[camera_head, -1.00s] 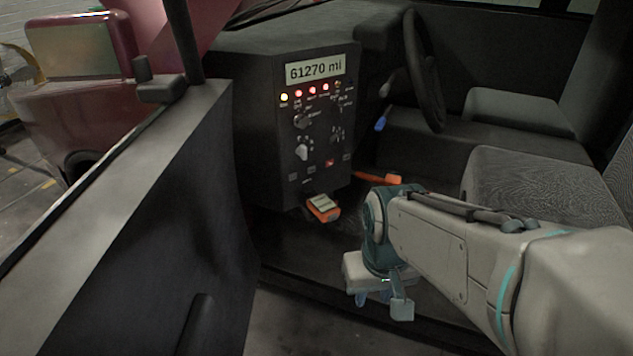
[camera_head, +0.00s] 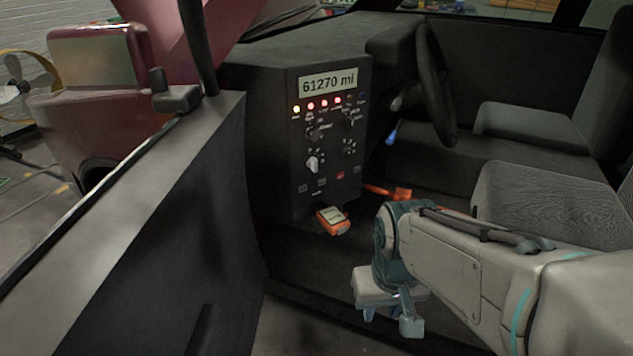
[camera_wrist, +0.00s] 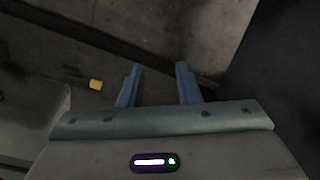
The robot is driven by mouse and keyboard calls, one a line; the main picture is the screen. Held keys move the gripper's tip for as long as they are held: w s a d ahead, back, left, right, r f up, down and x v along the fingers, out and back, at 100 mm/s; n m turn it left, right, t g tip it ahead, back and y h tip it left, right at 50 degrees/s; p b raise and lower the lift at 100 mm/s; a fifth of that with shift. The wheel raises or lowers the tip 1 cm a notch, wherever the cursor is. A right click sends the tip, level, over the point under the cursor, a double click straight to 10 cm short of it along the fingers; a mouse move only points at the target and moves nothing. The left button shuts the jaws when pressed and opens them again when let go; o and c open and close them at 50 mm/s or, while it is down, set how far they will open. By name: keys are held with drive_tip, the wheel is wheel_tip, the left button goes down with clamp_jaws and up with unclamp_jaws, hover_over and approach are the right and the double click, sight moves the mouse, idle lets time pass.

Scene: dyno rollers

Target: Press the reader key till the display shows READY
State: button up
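An orange reader (camera_head: 333,220) with a pale display hangs under the dashboard panel. Its display is too small to read, and I cannot make out its key. My gripper (camera_head: 387,318) is low in the door opening, to the right of and below the reader, apart from it. In the wrist view my gripper (camera_wrist: 158,84) points down at the floor and sill, its two blue fingers spread with nothing between them. The reader does not show in the wrist view.
The dashboard panel (camera_head: 327,135) has knobs, lit lamps and a screen reading 61270 mi. An orange object (camera_head: 388,192) lies behind the reader. The open door (camera_head: 150,220) stands at left, seats (camera_head: 540,200) at right. A small yellow object (camera_wrist: 95,85) shows in the wrist view.

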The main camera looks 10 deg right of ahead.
idle(0.4)
clamp_jaws()
idle(1.6)
